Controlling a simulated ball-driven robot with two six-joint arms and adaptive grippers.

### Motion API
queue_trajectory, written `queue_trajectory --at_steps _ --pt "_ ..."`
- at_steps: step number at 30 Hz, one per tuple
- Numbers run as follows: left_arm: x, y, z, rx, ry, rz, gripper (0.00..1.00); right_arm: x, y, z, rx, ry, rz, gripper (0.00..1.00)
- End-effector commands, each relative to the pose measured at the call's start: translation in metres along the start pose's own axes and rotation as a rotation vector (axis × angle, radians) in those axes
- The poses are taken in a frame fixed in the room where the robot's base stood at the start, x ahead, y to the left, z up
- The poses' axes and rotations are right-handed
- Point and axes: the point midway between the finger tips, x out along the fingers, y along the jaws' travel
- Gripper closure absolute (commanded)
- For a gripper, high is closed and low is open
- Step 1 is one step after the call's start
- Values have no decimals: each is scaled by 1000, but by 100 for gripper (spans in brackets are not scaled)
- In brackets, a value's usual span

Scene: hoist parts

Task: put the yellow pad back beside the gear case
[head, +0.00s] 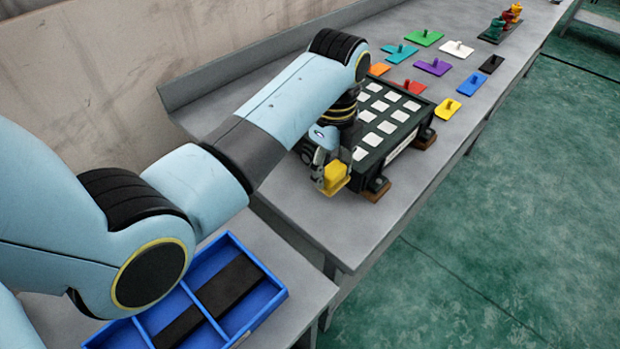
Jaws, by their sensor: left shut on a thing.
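The gear case (403,128) is a dark green box with rows of white squares on its top, standing on the grey bench. My left gripper (327,164) is at the near left end of the case. It is shut on a yellow pad (336,181), a blocky yellow piece just outside the case's near end. I cannot tell whether this pad touches the bench or the case. My left wrist and forearm hide part of the case's left side. My right gripper is not in view.
Brown-topped feet (378,190) stick out under the case. A blue divided tray (282,291) with black strips sits on the nearer table. The bench's right edge is free.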

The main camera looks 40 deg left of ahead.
Motion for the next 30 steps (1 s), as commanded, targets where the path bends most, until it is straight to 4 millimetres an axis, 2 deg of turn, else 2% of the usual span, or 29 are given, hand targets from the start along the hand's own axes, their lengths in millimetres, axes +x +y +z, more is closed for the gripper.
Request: queue_trajectory --at_steps 6,11,18,24,30 --pt "39 1 -1 0 1 4 88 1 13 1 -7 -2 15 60" --pt "57 0 0 0 0 1 88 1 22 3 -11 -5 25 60" --pt "93 1 0 0 1 2 88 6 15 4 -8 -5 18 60" --pt "98 0 0 0 0 -1 88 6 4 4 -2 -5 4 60" --pt "100 1 0 0 1 0 88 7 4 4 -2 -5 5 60"
